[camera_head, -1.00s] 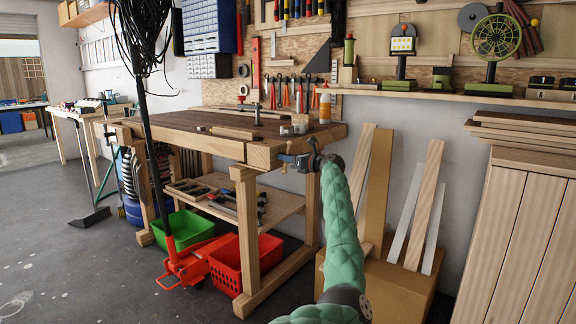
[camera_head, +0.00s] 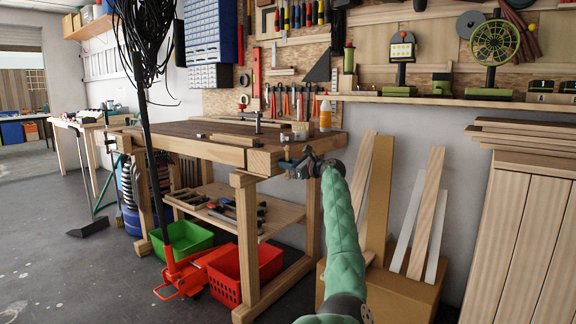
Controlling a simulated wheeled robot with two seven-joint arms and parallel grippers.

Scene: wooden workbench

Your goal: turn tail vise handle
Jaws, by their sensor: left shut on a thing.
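The wooden workbench (camera_head: 262,161) stands left of centre. The tail vise (camera_head: 287,163) is at its right end, with a small bluish metal part showing. My left gripper (camera_head: 303,165) is dark and sits at the vise, shut on its handle. The handle is mostly hidden by the fingers, so its angle cannot be told. My green-sleeved left arm reaches up to it from the bottom of the view. My right gripper is not in view.
A cardboard box (camera_head: 400,290) with leaning boards (camera_head: 428,205) stands right of my arm. A red basket (camera_head: 225,277), green bin (camera_head: 188,240) and red floor jack (camera_head: 180,276) are under the bench. A wooden cabinet (camera_head: 520,235) stands at right. Floor at left is open.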

